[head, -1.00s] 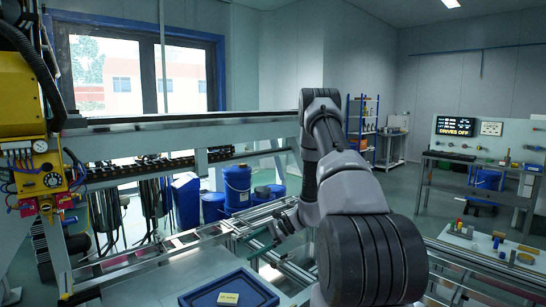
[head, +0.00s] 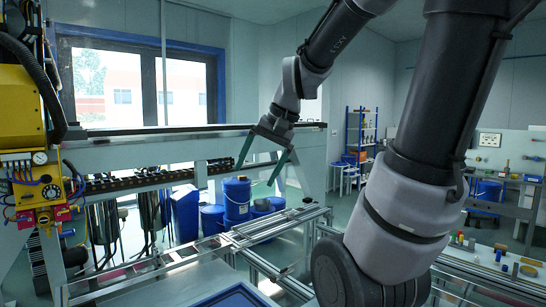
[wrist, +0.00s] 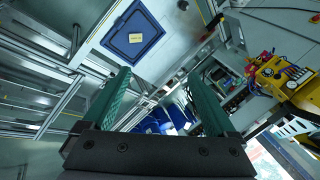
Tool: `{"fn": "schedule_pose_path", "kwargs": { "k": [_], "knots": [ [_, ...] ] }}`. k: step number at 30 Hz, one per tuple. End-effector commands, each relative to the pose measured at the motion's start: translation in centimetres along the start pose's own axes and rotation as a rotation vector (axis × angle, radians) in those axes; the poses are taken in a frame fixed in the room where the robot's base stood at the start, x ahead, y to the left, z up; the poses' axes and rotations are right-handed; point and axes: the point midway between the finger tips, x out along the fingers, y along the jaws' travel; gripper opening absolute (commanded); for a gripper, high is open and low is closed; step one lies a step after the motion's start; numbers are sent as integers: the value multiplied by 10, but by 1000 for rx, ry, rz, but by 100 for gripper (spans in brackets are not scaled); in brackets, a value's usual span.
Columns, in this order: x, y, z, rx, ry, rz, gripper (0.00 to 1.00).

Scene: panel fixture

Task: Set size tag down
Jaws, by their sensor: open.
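The size tag (wrist: 135,38) is a small pale yellow card lying flat in a dark blue tray (wrist: 109,38), seen in the wrist view. In the head view only the far rim of the tray (head: 232,290) shows at the bottom edge, and the tag is out of frame. My gripper (head: 256,175) is raised high in front of the long beam, with its two green fingers spread and nothing between them. In the wrist view my gripper (wrist: 158,76) is also open and empty, well apart from the tag and tray.
Metal rails (head: 265,228) run behind the tray. Blue buckets (head: 237,198) stand on the floor beyond. A yellow machine head (head: 22,110) with hoses is at the left. A workbench with small blocks (head: 504,252) is at the right.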

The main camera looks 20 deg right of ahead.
Motion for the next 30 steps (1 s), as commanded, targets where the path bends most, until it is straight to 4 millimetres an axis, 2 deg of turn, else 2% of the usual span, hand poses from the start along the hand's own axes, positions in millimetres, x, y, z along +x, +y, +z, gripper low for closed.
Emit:
{"fn": "schedule_pose_path", "kwargs": {
  "k": [1,3,9,30],
  "knots": [
    [-15,2,10,-46,53,-1,92],
    [-30,6,20,-99,116,3,92],
    [-54,17,37,-190,235,10,92],
    [-59,19,40,-206,258,12,92]
  ]
}}
